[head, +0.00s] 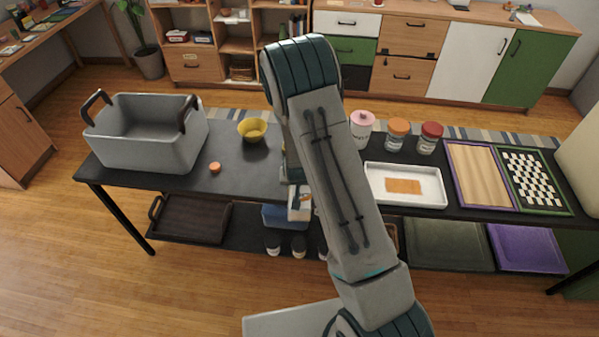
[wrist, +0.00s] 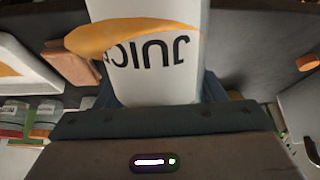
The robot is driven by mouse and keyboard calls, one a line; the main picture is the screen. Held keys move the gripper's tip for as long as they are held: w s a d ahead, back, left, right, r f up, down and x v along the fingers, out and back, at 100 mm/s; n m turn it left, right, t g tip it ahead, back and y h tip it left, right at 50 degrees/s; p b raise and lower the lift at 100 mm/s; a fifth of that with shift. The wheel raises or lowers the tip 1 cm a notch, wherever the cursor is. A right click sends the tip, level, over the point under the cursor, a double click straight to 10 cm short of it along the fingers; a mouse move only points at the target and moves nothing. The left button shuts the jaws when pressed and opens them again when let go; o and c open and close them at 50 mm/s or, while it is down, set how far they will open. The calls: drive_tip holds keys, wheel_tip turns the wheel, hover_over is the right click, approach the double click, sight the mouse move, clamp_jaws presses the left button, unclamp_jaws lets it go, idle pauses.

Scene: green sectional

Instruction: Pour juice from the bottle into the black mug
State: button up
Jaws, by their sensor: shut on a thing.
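A white bottle (wrist: 150,65) with an orange band and dark "JUIC" lettering fills the top middle of the wrist view. The lettering looks upside down there. My gripper (wrist: 155,113) is shut on this bottle, with dark finger pads on either side of it. In the head view my arm hides most of the gripper and bottle. I cannot make out the black mug in either view; my arm may cover it.
The dark table holds a grey bin (head: 148,150), an orange cap-like disc (head: 214,167), a yellow bowl (head: 252,124), several lidded jars, a white tray (head: 440,200) with an orange slab, a wooden board (head: 474,175) and a checkered board (head: 533,180). Bare tabletop shows around the disc.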

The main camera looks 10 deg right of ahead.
drive_tip(key=shift+r, duration=0.1)
drive_tip(key=shift+r+g+p, duration=0.15)
drive_tip(key=shift+g+p, duration=0.15)
drive_tip(key=shift+p, duration=0.15)
drive_tip(key=shift+s, duration=0.15)
drive_tip(key=shift+g, duration=0.4)
drive_tip(key=shift+s+a+r+g+y, duration=0.15)
drive_tip(key=shift+s+r+g+y, duration=0.15)
drive_tip(key=shift+r+g+y, duration=0.45)
idle(2.5)
drive_tip(key=shift+f+h, duration=0.25)
